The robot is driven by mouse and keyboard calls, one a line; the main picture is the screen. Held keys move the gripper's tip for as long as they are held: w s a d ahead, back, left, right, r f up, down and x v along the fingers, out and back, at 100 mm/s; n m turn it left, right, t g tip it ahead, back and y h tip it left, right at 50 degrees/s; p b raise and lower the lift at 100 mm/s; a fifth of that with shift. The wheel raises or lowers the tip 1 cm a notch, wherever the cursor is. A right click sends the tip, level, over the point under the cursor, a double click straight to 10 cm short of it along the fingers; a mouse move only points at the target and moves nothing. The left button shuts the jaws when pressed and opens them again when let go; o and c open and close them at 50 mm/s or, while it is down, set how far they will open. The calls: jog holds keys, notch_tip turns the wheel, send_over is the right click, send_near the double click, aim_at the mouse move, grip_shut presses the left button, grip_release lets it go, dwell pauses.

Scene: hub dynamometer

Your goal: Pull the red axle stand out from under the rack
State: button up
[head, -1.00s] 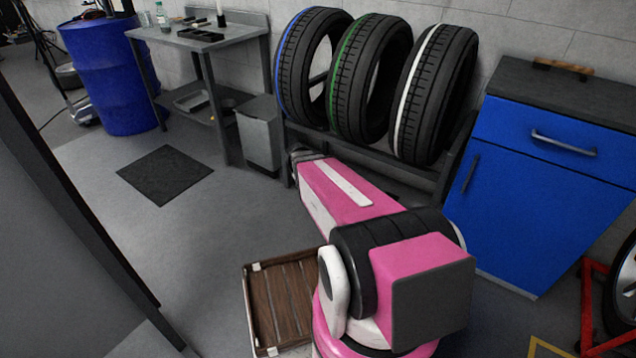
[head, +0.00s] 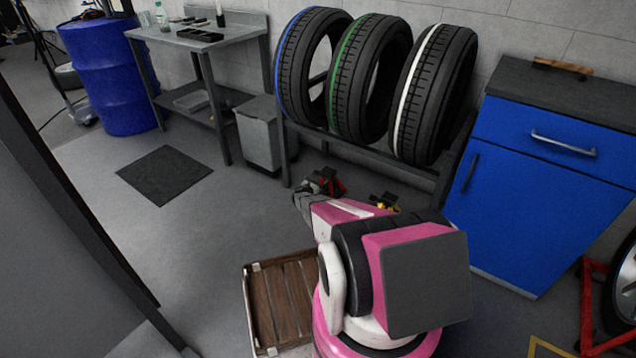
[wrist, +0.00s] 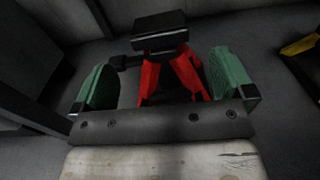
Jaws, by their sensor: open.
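The red axle stand (wrist: 170,78) stands between the green-padded fingers of my gripper (wrist: 161,72) in the wrist view. It has red legs and a black top saddle. My gripper is open, with a finger on each side of the stand; whether either pad touches it I cannot tell. In the head view, the red axle stand (head: 334,186) shows only partly, low under the front rail of the tyre rack (head: 400,166), beside the end of my arm. My arm hides its lower part.
A yellow stand (head: 385,203) is to the right of the red one under the rack. Tyres fill the rack above. A grey bin (head: 259,135) stands left, a blue cabinet (head: 540,195) right. A wooden crate (head: 249,300) lies front left. Floor is clear left of centre.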

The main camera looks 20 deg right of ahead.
aim_at(326, 173)
jog(key=shift+w+f, duration=0.2)
jog(key=x, duration=1)
jog(key=shift+w+d, duration=0.25)
jog(key=shift+c, duration=0.3)
jog(key=c, duration=1.5)
jog(key=shift+a, duration=0.1)
jog(key=shift+c, duration=0.2)
